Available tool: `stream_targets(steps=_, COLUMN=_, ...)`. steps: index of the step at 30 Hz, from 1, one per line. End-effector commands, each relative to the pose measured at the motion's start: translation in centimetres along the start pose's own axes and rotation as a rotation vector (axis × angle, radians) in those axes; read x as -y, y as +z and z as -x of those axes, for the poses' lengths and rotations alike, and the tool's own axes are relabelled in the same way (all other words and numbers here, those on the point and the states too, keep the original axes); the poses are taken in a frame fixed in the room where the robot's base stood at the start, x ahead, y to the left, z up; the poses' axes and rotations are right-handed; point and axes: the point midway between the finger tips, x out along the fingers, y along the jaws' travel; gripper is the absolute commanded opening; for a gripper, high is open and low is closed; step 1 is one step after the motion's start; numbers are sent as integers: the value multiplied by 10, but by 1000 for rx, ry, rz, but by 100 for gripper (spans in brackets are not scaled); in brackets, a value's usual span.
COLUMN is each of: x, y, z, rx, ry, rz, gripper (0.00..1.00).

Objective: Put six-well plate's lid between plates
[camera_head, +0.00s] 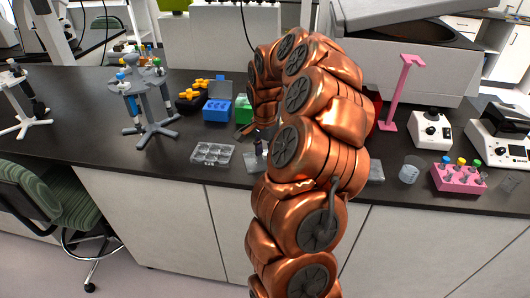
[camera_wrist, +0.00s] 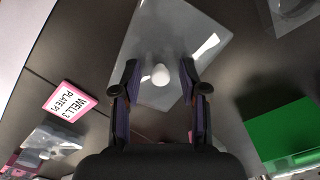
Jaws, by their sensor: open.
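In the wrist view, a clear, flat rectangular lid (camera_wrist: 140,45) with a round white knob (camera_wrist: 160,74) lies on the dark bench. My gripper (camera_wrist: 162,85) is open, with one finger on each side of the knob. I cannot tell whether the fingers touch it. In the head view, my gripper (camera_head: 262,138) is low over the bench, mostly hidden by my copper arm. A clear six-well plate (camera_head: 212,153) lies just left of it. Another clear flat piece (camera_head: 376,170) shows right of my arm.
A pink-edged label (camera_wrist: 70,104) and a clear plate (camera_wrist: 48,142) lie at left in the wrist view, a green box (camera_wrist: 285,132) at right. A pipette stand (camera_head: 150,105), blue box (camera_head: 217,110), beaker (camera_head: 410,168) and pink tube rack (camera_head: 458,180) stand on the bench.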

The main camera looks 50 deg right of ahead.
Motion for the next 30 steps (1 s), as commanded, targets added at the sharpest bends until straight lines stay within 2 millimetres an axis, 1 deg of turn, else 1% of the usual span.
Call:
stream_targets(steps=5, x=0, y=0, z=15, rx=-2, ry=0, rz=-1, gripper=43)
stream_targets(steps=9, x=1, y=-1, z=41, rx=-4, ry=-2, rz=-1, gripper=43)
stream_targets(steps=15, x=1, y=-1, z=74, rx=-3, ry=-4, rz=-2, gripper=43)
stream_targets(steps=21, x=1, y=-1, z=101, rx=-3, ry=-3, rz=-1, gripper=43)
stream_targets(steps=24, x=1, y=-1, z=110, rx=-2, ry=-1, rz=-1, gripper=43)
stream_targets(steps=30, x=0, y=0, z=120, rx=0, ry=0, rz=0, gripper=43)
